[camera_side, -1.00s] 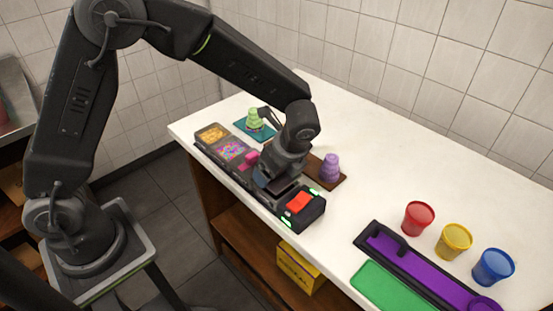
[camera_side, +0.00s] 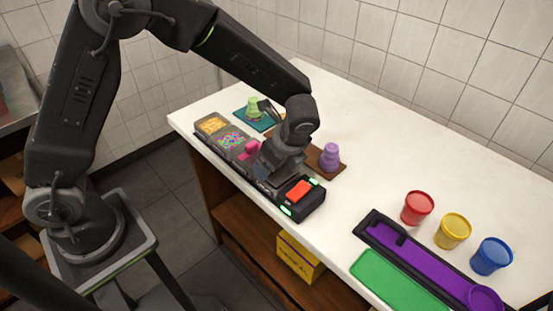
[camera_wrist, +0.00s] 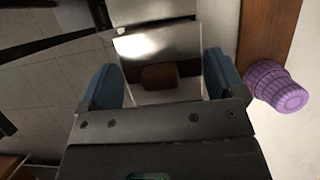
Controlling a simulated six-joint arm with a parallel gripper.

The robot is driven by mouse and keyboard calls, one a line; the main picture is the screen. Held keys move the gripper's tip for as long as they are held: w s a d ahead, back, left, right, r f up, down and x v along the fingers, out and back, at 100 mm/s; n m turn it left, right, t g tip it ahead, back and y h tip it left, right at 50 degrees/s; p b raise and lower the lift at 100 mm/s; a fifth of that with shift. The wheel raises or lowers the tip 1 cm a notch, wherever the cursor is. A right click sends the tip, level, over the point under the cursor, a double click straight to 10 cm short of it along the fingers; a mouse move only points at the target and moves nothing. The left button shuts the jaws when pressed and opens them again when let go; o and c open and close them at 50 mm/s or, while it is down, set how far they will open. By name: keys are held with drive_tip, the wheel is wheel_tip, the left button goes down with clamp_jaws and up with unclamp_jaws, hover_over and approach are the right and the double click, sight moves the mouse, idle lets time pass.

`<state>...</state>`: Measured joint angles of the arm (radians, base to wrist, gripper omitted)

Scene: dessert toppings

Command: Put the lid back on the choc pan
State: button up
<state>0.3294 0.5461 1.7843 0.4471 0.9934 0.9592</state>
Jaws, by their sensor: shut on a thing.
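My gripper (camera_side: 274,172) is over the right part of the topping station, beside its red-topped end. It is shut on a grey, shiny lid, which shows between the blue finger pads in the wrist view (camera_wrist: 160,70). A brown patch (camera_wrist: 160,77) shows in the middle of the lid; I cannot tell if it is a knob or chocolate. The choc pan is hidden under my gripper and the lid. I cannot tell whether the lid touches the pan's rim.
The station also holds a yellow-topping pan (camera_side: 212,125) and a sprinkles pan (camera_side: 232,140), with a pink item (camera_side: 252,147) beside. A purple tower (camera_side: 330,157) stands close right of my gripper, a green one (camera_side: 253,107) behind. Coloured cups (camera_side: 453,228) stand at right.

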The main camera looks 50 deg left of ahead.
drive_tip(key=shift+f, duration=0.4)
idle(1.1)
drive_tip(key=o, duration=0.7)
drive_tip(key=shift+c, duration=0.2)
drive_tip(key=shift+r, duration=0.1)
drive_tip(key=shift+r, duration=3.4)
clamp_jaws()
